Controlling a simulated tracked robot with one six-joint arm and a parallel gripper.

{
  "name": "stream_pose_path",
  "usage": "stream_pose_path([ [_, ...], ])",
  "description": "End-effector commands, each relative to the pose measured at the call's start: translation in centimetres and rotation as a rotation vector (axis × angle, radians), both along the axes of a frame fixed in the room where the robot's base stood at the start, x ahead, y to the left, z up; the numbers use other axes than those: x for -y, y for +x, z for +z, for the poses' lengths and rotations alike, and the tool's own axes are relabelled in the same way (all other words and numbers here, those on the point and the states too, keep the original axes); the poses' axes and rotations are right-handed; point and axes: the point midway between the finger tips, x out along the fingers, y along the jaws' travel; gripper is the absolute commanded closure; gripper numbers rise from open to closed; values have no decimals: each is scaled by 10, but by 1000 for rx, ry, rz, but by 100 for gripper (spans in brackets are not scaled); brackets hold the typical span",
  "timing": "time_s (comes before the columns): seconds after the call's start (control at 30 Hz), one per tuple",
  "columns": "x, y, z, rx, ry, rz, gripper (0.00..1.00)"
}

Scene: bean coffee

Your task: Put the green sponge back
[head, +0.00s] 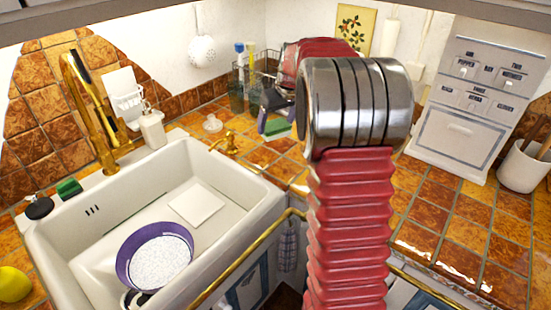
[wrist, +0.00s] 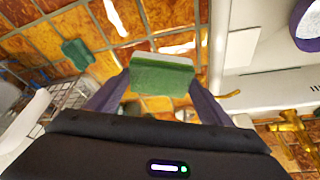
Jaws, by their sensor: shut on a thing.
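My gripper (wrist: 160,84) has its two purple fingers closed on the sides of a green sponge (wrist: 161,76) with a pale layer along one edge. In the head view the held sponge (head: 278,128) shows partly beside my red arm, over the tiled counter right of the sink. Whether it touches the tiles is unclear. A second green sponge (head: 69,188) lies on the left rim of the white sink (head: 75,225), beside a dark round item (head: 39,207).
A purple-rimmed bowl (head: 187,238) and a white square (head: 197,203) are in the sink. A brass tap (head: 88,110) and soap dispenser (head: 151,127) stand behind it. A wire rack (wrist: 72,95) with bottles is close to my gripper. The counter tiles at right (head: 440,212) are clear.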

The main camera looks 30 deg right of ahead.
Motion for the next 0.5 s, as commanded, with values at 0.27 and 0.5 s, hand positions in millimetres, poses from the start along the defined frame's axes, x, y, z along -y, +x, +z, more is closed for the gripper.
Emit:
stream_pose_path([
  [0.27, 0, 0, -14, -2, 1, -1, 47],
  [0.5, 0, 0, -46, -2, 1, -1, 47],
])
